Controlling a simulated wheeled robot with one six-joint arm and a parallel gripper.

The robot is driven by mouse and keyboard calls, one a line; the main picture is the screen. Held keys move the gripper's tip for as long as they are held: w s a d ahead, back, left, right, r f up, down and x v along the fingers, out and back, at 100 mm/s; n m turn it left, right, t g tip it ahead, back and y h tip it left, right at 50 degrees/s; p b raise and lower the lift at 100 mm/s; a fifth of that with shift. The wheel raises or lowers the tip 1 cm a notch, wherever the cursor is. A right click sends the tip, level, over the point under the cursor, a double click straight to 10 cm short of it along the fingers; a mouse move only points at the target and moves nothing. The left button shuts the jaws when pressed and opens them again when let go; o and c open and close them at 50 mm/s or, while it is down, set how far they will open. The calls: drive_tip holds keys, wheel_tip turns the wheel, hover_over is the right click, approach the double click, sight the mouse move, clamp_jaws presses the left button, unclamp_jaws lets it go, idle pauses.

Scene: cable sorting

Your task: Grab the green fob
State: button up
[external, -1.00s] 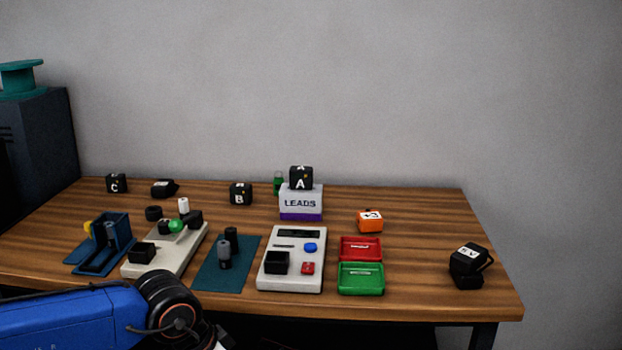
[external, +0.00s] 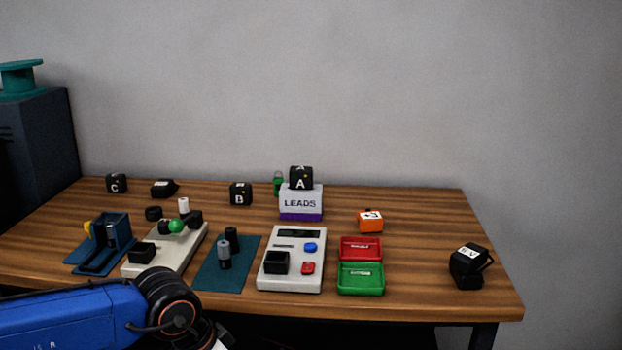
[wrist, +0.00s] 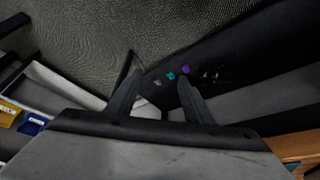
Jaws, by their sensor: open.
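A small upright green item (external: 278,183), which may be the green fob, stands at the back of the table, partly hidden behind the LEADS box (external: 301,204). A round green knob (external: 176,226) sits on the pale board at left. I cannot tell for sure which is the fob. In the wrist view my gripper (wrist: 157,68) is open, with nothing between its fingers. It is out of sight in the external view, where my blue arm is low at the front left, away from both green things.
Black lettered blocks stand along the back. A white device (external: 292,282), a red tray (external: 360,242), a green tray (external: 345,278) and an orange block (external: 370,221) occupy the middle. A black SV block (external: 468,266) stands at right. The table between it and the trays is clear.

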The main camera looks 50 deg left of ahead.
wheel_tip(320, 180, up, 27)
drive_tip(key=w+a+r+n+g, duration=0.1)
drive_tip(key=w+a+r, duration=0.25)
drive_tip(key=w, duration=0.35)
drive_tip(key=w+a+r+n, duration=0.1)
drive_tip(key=w+a+r, duration=0.1)
drive_tip(key=w+r, duration=0.35)
drive_tip(key=n+g, duration=0.4)
drive_tip(key=n, duration=0.4)
hover_over(278, 178)
wheel_tip(278, 178, down, 10)
drive_tip(key=shift+w+f, duration=0.1)
drive_tip(key=shift+f, duration=6.1)
drive_tip(key=c, duration=1.1)
